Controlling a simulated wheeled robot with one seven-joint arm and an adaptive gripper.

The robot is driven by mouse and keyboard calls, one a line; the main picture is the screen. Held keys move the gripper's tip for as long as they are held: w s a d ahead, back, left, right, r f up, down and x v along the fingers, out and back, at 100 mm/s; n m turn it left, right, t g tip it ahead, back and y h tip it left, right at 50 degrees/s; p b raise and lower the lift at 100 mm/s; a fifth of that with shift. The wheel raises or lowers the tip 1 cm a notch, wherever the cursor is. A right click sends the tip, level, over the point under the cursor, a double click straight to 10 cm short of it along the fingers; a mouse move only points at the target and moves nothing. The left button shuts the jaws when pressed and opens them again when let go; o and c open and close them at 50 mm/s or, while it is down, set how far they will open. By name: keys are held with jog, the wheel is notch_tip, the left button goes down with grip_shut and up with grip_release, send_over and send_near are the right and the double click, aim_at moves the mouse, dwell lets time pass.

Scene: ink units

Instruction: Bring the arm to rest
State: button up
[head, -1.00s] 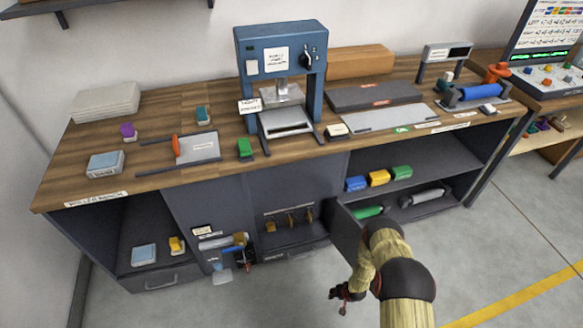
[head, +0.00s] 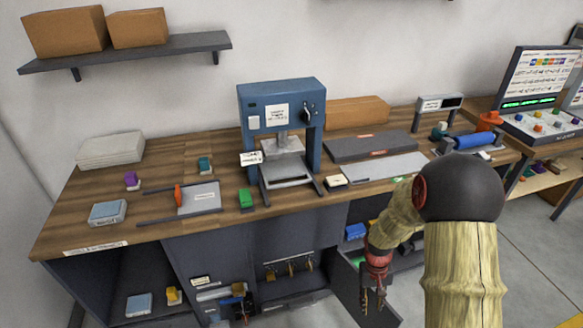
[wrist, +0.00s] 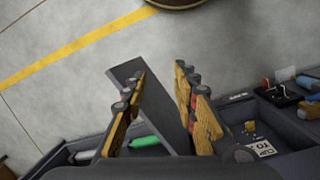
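My arm rises at the right of the head view, in front of the bench. My gripper (head: 374,297) hangs from it, pointing down, near the open cabinet door (head: 350,290). In the wrist view my gripper (wrist: 158,105) has its two fingers spread apart, with nothing held between them. The grey door (wrist: 150,100) shows behind and between the fingers in that view. I cannot tell how far it is from the fingertips.
A wall shelf (head: 150,52) holds two boxes. A green cylinder (wrist: 146,141) lies in the cabinet. Open floor (wrist: 60,85) shows a yellow line.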

jog(key=s+a+r+t+p, duration=0.1)
jog(key=s+r, duration=0.5)
jog(key=r, duration=0.7)
jog(key=s+a+r+t+p, duration=0.1)
jog(key=s+a+r+t, duration=0.2)
jog(key=r, duration=1.1)
jog(key=s+a+r+t+p, duration=0.2)
jog(key=s+r, duration=0.7)
jog(key=r, duration=0.5)
jog(key=shift+a+r+n+t+y, duration=0.3)
jog(key=shift+t+y, duration=0.1)
jog(key=shift+t, duration=0.4)
jog(key=shift+f, duration=0.1)
